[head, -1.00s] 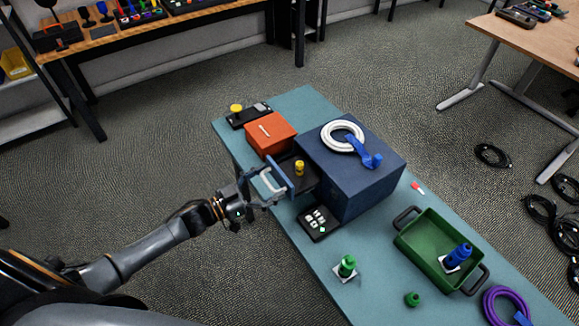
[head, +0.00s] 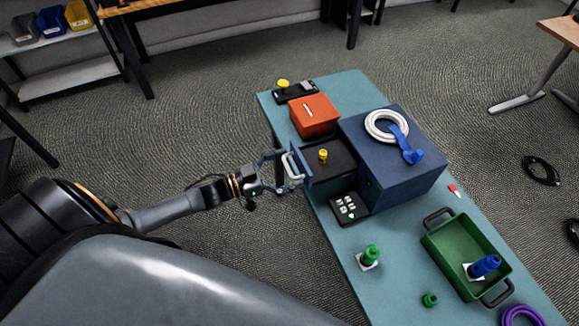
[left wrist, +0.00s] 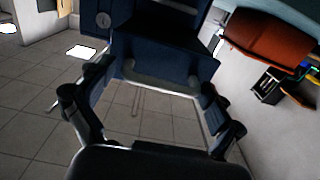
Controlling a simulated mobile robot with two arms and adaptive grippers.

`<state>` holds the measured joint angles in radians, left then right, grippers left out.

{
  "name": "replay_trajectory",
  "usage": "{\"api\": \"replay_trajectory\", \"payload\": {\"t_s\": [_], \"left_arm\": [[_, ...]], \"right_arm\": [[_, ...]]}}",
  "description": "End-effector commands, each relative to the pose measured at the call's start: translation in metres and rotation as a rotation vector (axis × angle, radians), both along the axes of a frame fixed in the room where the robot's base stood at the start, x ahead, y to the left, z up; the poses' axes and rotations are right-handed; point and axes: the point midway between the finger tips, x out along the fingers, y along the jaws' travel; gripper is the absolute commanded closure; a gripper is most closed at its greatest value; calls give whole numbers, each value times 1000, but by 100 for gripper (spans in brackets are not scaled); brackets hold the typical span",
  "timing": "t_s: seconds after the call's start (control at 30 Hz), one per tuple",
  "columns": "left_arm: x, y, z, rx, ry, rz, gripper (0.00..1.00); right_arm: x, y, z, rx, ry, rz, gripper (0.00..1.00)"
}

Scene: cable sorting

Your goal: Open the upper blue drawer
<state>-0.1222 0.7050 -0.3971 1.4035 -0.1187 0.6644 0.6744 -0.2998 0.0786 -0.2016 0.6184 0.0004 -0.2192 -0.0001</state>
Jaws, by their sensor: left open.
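The blue drawer cabinet (head: 400,165) stands on the teal table. Its upper drawer (head: 335,165) is pulled out toward the left, with a yellow-topped piece (head: 323,156) inside. The drawer's blue front has a pale handle (head: 292,166). My left gripper (head: 284,172) is open at this handle. In the left wrist view the open fingers (left wrist: 150,92) lie on either side of the pale handle bar (left wrist: 160,84); I cannot tell whether they touch it. My right gripper is not in view.
A white cable coil with a blue connector (head: 412,156) lies on the cabinet. An orange box (head: 314,117) stands behind the drawer, and a black tray (head: 350,207) lies in front. A green bin (head: 440,247) and a green connector (head: 371,254) are nearer. Floor left of the table is clear.

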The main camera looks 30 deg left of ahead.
Motion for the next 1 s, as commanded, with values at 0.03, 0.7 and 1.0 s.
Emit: {"api": "replay_trajectory", "payload": {"t_s": [0.03, 0.7, 1.0], "left_arm": [[-3, 2, -1, 0, 2, 0, 7], [-91, 70, -1, 1, 3, -2, 7], [-94, 72, 0, 1, 1, -2, 7]], "right_arm": [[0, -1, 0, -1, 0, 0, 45], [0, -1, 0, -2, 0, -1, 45], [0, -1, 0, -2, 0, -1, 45]]}}
